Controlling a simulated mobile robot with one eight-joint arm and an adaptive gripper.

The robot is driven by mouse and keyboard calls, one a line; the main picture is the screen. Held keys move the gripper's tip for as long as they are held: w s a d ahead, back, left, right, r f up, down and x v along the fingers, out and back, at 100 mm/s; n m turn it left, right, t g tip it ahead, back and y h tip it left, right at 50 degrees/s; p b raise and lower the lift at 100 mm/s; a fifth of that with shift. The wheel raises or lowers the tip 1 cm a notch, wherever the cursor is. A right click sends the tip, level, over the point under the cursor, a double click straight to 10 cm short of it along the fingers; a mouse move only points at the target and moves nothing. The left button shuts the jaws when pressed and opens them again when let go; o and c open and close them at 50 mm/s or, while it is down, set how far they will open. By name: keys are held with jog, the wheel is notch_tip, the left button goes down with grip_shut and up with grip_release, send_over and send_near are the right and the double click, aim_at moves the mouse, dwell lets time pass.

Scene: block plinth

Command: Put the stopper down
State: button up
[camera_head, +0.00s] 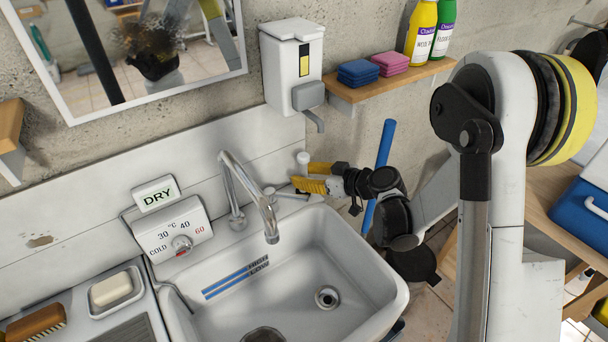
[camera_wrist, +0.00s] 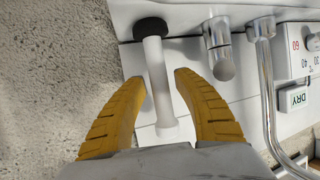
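The stopper (camera_wrist: 157,75) is a white stem with a black end and a wider white end. In the wrist view it lies between the two yellow fingers of my gripper (camera_wrist: 161,78), with narrow gaps on both sides. The fingers look open around it, not closed on it. In the head view my gripper (camera_head: 309,178) is at the back right corner of the sink, and the stopper's white top (camera_head: 303,158) shows just above the fingers. Its black end is hidden there. I cannot tell for sure whether that end touches the ledge.
The sink basin (camera_head: 345,270) is below, with a curved tap (camera_head: 264,205) left of my gripper. A metal handle (camera_wrist: 220,50) is close beside the stopper. A soap dispenser (camera_head: 292,65) hangs above. A blue pole (camera_head: 384,150) stands to the right.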

jog(key=shift+r, duration=0.1)
jog(key=shift+r+p, duration=0.3)
jog(key=shift+p, duration=0.15)
jog(key=s+d+r+m+h, duration=0.3)
jog(key=s+d+r, duration=0.2)
jog(key=s, duration=0.4)
jog(key=s+d+r+m+h+p, duration=0.1)
jog(key=s+d+r+m+h, duration=0.3)
jog(key=s+d, duration=0.3)
jog(key=s+d+r+m+g+h+p, duration=0.1)
jog(key=s+d+r+m+h, duration=0.2)
jog(key=s+d+r, duration=0.3)
jog(key=s, duration=0.5)
jog(key=shift+s+d+h, duration=0.25)
jog(key=shift+s+h, duration=0.1)
jog(key=shift+h, duration=0.05)
